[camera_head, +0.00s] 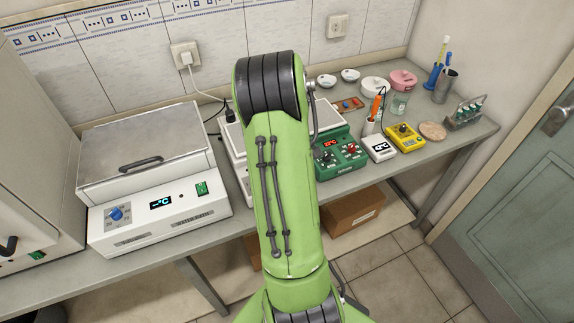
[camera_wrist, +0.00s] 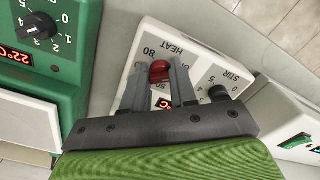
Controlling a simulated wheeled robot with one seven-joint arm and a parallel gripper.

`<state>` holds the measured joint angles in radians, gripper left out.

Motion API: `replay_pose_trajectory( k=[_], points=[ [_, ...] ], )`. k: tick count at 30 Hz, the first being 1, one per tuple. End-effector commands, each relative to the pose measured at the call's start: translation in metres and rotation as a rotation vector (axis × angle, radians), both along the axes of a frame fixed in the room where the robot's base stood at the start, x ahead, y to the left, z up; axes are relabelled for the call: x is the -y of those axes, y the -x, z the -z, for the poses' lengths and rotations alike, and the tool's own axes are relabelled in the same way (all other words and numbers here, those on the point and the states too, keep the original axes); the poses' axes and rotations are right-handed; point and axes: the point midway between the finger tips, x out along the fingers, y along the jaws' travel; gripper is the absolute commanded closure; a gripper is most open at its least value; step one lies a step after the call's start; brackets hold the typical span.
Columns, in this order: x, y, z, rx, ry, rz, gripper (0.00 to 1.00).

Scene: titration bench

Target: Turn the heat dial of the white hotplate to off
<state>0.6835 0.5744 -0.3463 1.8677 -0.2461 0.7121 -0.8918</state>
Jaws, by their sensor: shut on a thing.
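The white hotplate (camera_head: 231,138) stands on the bench, mostly hidden behind my green arm in the head view. In the wrist view its front panel (camera_wrist: 196,45) shows upside down, with the words HEAT and STIR. The heat dial is a red knob (camera_wrist: 160,71) beside printed numbers. My gripper (camera_wrist: 165,74) is at the panel, its two grey fingers shut on the red heat dial. The dark stir dial (camera_wrist: 218,93) is apart from the fingers. A red display is partly hidden between the fingers. The dial's exact pointer position is not clear.
A green hotplate (camera_head: 340,153) with its own dials stands close on one side; its dark dial (camera_wrist: 38,26) shows in the wrist view. The white water bath (camera_head: 158,216) stands on the other side. A white meter (camera_head: 379,148) and yellow meter (camera_head: 404,138) sit farther right.

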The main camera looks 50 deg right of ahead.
Motion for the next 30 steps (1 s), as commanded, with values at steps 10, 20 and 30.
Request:
replay_pose_trajectory(
  k=[10,20,30],
  points=[
    [0.0,0.0,0.0,0.001,0.001,0.001,0.48],
    [0.001,-0.001,-0.014,0.002,0.003,0.001,0.48],
    [0.001,-0.001,-0.109,0.004,0.006,0.001,0.48]
  ],
)
